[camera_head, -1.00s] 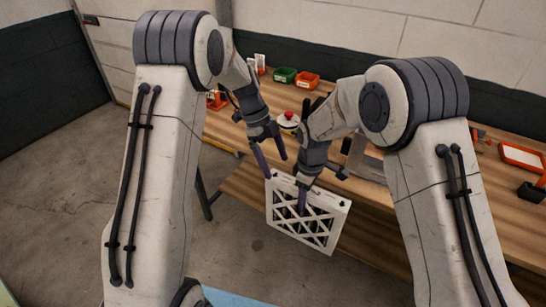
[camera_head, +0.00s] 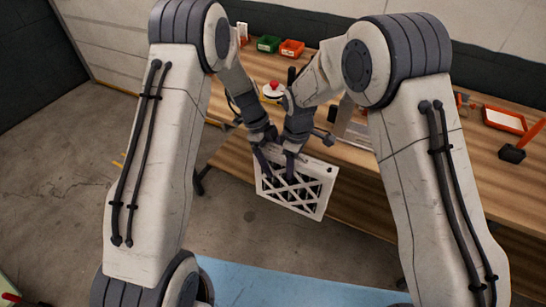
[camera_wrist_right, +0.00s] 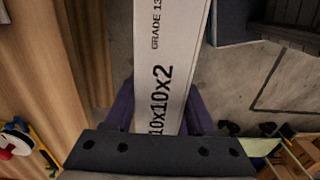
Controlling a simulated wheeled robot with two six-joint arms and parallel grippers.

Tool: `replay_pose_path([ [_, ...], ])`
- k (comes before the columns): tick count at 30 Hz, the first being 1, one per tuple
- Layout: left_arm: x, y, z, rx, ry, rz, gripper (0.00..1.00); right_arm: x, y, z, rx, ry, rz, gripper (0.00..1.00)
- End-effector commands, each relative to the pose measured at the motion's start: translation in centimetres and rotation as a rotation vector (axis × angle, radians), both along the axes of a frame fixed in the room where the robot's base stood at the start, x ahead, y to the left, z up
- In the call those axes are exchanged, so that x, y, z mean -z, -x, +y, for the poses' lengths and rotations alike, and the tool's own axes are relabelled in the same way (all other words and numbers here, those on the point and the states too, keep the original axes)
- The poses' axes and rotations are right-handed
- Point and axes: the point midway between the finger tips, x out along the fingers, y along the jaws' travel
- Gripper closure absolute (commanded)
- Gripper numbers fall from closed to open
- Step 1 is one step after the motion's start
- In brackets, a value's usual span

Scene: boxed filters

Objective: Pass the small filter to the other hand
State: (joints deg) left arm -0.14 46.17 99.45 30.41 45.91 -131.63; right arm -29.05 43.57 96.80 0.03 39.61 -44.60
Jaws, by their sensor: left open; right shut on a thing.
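The small filter (camera_head: 296,190) is a flat square with a white frame and a lattice over a dark face. It hangs tilted in front of the workbench edge in the head view. My right gripper (camera_head: 289,172) is shut on its upper part. In the right wrist view the filter's white edge (camera_wrist_right: 168,70), printed "10x10x2", runs between the purple fingers (camera_wrist_right: 160,112). My left gripper (camera_head: 268,163) is open at the filter's upper left, with its fingers close by the frame. Whether they touch it I cannot tell.
The wooden workbench (camera_head: 470,165) lies behind. On it are a green bin (camera_head: 268,44), an orange bin (camera_head: 292,49), a red-topped button (camera_head: 274,88) and an orange-rimmed tray (camera_head: 504,120). The floor (camera_head: 60,160) at left is clear.

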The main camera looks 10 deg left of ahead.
Motion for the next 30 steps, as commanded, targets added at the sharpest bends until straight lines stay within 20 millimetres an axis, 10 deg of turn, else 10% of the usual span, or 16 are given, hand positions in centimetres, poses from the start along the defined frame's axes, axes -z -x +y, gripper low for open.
replay_pose_path([
  [1,0.0,0.0,0.0,0.0,0.0,0.0,0.13,0.0,0.0,0.0,0.0,0.0,0.0,1.0],
  [8,0.0,-0.1,0.0,-0.001,0.0,-0.002,1.0,0.0,0.0,0.0,-0.002,0.0,0.0,1.0],
  [11,0.0,-0.1,0.0,-0.001,0.0,-0.003,1.0,0.0,0.1,0.0,-0.004,0.001,0.001,1.0],
  [12,-0.1,-0.1,0.0,-0.001,0.0,-0.003,1.0,0.0,0.1,0.1,-0.004,0.001,0.001,0.33],
  [14,-0.1,-0.1,0.0,-0.001,0.0,-0.003,1.0,0.0,0.1,0.1,-0.004,0.001,0.001,0.1],
  [30,-0.1,0.0,0.0,-0.001,0.0,0.0,1.0,-2.6,-0.1,0.1,-0.001,-0.002,-0.004,0.09],
])
